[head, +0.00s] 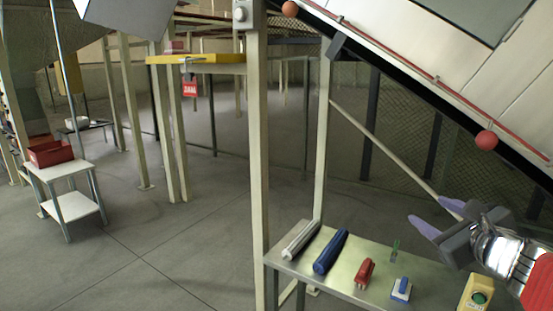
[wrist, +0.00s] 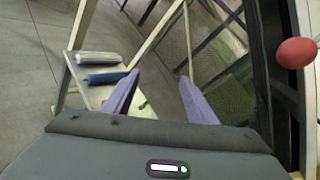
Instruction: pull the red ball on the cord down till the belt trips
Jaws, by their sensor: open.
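A red ball (head: 487,141) hangs on a red cord (head: 395,62) that runs along the sloping belt frame at the upper right of the head view. A second, orange-red ball (head: 290,8) sits higher up the cord at the top. My gripper (head: 430,212) is open, with two purple fingers apart and nothing between them. It is below and left of the nearer ball in the head view, not touching it. In the wrist view a red ball (wrist: 297,53) is at the right edge, outside the spread fingers (wrist: 158,90).
A metal bench (head: 335,268) below my gripper holds a white roll (head: 300,239), a blue roll (head: 331,251), a red tool (head: 365,273), a blue-and-white tool (head: 401,289) and a yellow button box (head: 476,295). A pale upright post (head: 258,160) and diagonal brace (head: 385,150) stand left of my arm.

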